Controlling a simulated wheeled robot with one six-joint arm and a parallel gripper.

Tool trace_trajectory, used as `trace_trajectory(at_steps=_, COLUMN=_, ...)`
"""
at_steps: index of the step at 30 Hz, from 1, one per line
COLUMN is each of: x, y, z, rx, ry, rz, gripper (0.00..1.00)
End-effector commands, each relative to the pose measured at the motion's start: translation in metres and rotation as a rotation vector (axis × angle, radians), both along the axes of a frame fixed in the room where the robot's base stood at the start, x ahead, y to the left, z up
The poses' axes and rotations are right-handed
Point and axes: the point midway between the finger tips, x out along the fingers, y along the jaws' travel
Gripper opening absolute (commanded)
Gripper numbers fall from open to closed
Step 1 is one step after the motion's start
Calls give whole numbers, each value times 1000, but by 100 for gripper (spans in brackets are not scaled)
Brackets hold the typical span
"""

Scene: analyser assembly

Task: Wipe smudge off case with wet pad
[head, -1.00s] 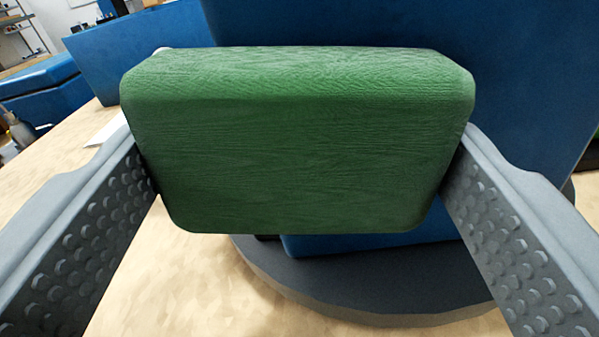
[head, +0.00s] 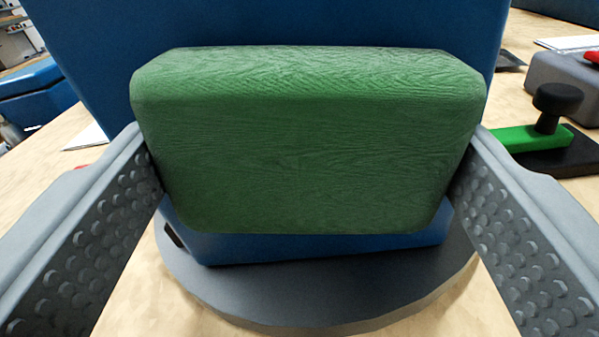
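My gripper (head: 312,150) is shut on a green pad (head: 310,165), with one grey studded finger against each end of it. The pad is a rounded block with a grained surface and fills the middle of the head view. Right behind it stands the blue case (head: 280,22), on a round dark grey base (head: 330,300). The pad hides much of the case. I cannot tell whether the pad touches the case. No smudge shows on the visible part of the case.
On the right are a green and black tool with a black knob (head: 557,100) and a grey box (head: 565,75) with a red part. A blue box (head: 35,85) stands at the far left.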

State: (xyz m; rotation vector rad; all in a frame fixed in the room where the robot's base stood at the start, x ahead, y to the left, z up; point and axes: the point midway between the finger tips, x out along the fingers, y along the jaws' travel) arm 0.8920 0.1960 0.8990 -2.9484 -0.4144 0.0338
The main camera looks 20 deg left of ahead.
Motion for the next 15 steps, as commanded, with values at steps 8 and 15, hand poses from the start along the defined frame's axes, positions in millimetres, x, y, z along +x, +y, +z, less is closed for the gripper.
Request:
trace_trajectory(at_steps=8, x=3, y=-12, z=0, rx=1, ry=0, rz=0, gripper=54)
trace_trajectory(at_steps=15, x=6, y=-25, z=0, rx=1, ry=0, rz=-1, gripper=54)
